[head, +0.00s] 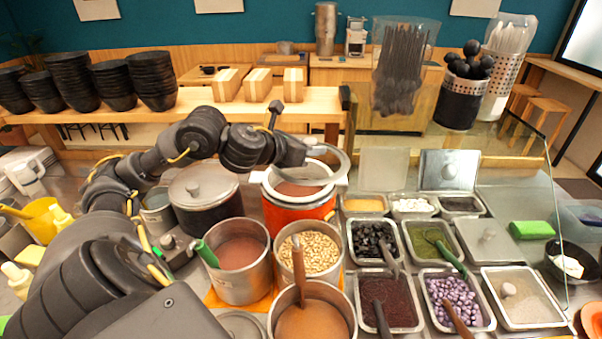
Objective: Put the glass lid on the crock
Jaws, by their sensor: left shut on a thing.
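The orange crock (296,219) stands in the middle of the counter behind the metal pots. Its top is open to view, with reddish-brown contents inside a pale rim. The glass lid (346,163) shows as a clear disc with a grey rim, above the crock and shifted toward its back right. My left gripper (312,150) reaches in from the left over the crock and is shut on the lid, near its knob. The gripper's fingers partly hide the knob and the lid's near side. I cannot tell the exact gap between lid and crock. My right gripper is not in view.
A dark lidded pot (203,192) stands left of the crock. Metal pots of beans (310,252) and brown paste (312,318) stand in front. Topping trays (375,240) with spoons fill the right. A clear glass guard (500,160) stands at the back right.

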